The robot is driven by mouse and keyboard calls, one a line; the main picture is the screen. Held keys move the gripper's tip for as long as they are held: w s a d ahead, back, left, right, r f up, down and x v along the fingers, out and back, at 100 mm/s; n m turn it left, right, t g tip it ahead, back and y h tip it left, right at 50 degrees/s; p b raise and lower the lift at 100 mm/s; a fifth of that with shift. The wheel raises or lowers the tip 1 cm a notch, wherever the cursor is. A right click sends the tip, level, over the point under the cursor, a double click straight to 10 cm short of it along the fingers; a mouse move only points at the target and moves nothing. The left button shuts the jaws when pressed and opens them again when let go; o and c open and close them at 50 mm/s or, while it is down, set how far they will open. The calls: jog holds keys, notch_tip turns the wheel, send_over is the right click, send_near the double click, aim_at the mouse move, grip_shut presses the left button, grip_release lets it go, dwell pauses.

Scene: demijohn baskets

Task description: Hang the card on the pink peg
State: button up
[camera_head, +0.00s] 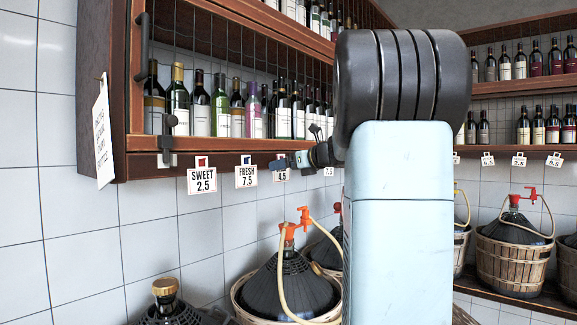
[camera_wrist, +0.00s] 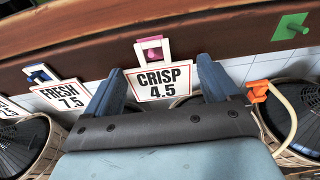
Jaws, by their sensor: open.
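The white CRISP 4.5 card (camera_wrist: 163,82) is in the middle of the wrist view. Its top loop surrounds the pink peg (camera_wrist: 152,48) on the wooden rail, and the card appears to hang from it, slightly tilted in the picture. My gripper (camera_wrist: 162,88) is open, with one blue finger on either side of the card's lower part; I cannot tell whether either touches it. In the head view the card (camera_head: 282,176) shows small below the shelf, just left of my gripper (camera_head: 303,159).
The FRESH card (camera_wrist: 62,95) hangs on a blue peg (camera_wrist: 40,74), left of the pink one. A bare green peg (camera_wrist: 291,26) is at the right. The SWEET card (camera_head: 202,180) hangs farther left. Demijohns in baskets (camera_head: 283,285) stand below. A barred bottle cabinet (camera_head: 130,100) is above.

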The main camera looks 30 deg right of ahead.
jog(key=shift+w+a+f, duration=0.1)
jog(key=shift+a+f, duration=0.3)
jog(key=shift+f, duration=0.1)
jog(key=v, duration=0.7)
jog(key=shift+d, duration=0.2)
dwell(0.9)
dwell(0.4)
